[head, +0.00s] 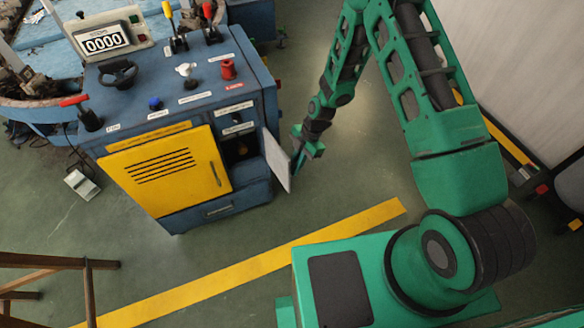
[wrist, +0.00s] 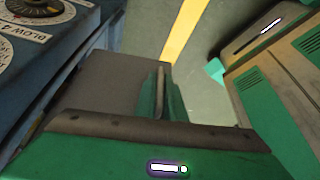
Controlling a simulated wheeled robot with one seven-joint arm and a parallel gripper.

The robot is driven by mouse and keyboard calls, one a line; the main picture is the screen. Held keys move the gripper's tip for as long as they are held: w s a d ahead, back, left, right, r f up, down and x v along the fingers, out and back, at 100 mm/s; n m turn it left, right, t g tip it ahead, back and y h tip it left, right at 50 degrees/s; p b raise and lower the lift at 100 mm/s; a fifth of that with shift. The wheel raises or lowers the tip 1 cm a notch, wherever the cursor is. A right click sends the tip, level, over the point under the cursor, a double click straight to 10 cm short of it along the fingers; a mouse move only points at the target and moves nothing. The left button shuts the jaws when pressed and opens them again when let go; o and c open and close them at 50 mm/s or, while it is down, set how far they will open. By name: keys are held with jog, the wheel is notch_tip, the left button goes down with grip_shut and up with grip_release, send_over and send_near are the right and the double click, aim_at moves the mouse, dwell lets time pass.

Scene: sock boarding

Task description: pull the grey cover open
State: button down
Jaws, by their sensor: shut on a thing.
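The grey cover (head: 277,160) is a flat light panel at the front right of the blue machine cabinet. It stands swung out from the cabinet, with a dark opening (head: 240,149) showing to its left. My gripper (head: 298,158) is at the cover's right side, low beside the cabinet. In the wrist view, the cover (wrist: 105,82) fills the middle left, and the green fingers of my gripper (wrist: 160,95) are closed around a thin upright grey bar at its right side. Whether this bar is a handle or the cover's edge is unclear.
A yellow louvred door (head: 165,170) is shut left of the opening. Levers, knobs and a counter (head: 103,40) sit on the cabinet top. The green floor in front, with a yellow stripe (head: 250,265), is clear. A wooden frame (head: 60,262) stands at lower left.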

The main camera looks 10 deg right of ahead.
jog(key=shift+s+d, duration=0.1)
jog(key=c, duration=1.8)
grip_release()
jog(key=shift+c, duration=0.2)
jog(key=v, duration=1)
jog(key=shift+r, duration=0.3)
jog(key=shift+d, duration=0.1)
